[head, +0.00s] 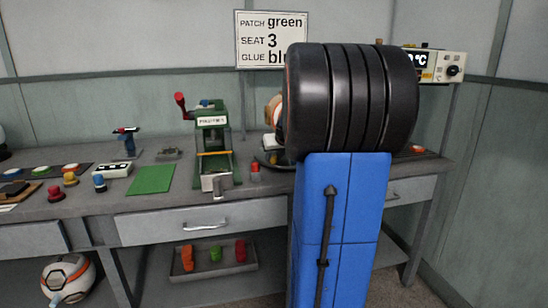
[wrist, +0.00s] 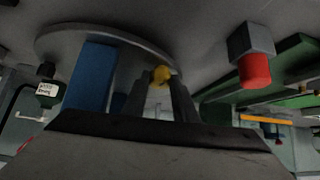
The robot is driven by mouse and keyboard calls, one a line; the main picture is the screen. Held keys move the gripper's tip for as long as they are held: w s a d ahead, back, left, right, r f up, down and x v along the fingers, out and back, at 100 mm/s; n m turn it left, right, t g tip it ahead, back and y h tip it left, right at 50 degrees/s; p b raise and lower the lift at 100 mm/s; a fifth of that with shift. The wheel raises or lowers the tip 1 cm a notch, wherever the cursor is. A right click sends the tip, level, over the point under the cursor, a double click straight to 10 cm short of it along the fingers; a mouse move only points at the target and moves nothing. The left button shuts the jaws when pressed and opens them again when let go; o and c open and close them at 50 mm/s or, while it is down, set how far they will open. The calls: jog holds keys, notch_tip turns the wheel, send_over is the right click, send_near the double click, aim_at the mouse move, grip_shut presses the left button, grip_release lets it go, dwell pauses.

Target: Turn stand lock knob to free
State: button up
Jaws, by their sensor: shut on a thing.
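The stand's lock knob (wrist: 160,76) is a small yellow knob at the edge of the stand's round grey base (wrist: 75,40) in the wrist view. My gripper (wrist: 161,86) is shut on it, with a dark finger on each side. How far the knob is turned cannot be told. A blue block (wrist: 90,77) is beside the fingers against the base. In the head view the stand (head: 263,157) shows only at its left edge, with part of a ball (head: 272,110) on it. My own arm hides the rest, the knob and my gripper there.
A red button on a grey box (wrist: 251,52) is close to the right of the knob in the wrist view. The green press (head: 213,145) stands left of the stand on the bench. A green mat (head: 151,179) and several coloured pots lie farther left. A sign (head: 262,40) hangs behind.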

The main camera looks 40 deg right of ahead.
jog(key=o, duration=1.1)
jog(key=shift+c, duration=0.2)
jog(key=shift+s, duration=0.1)
jog(key=v, duration=1.7)
jog(key=shift+s+a, duration=0.1)
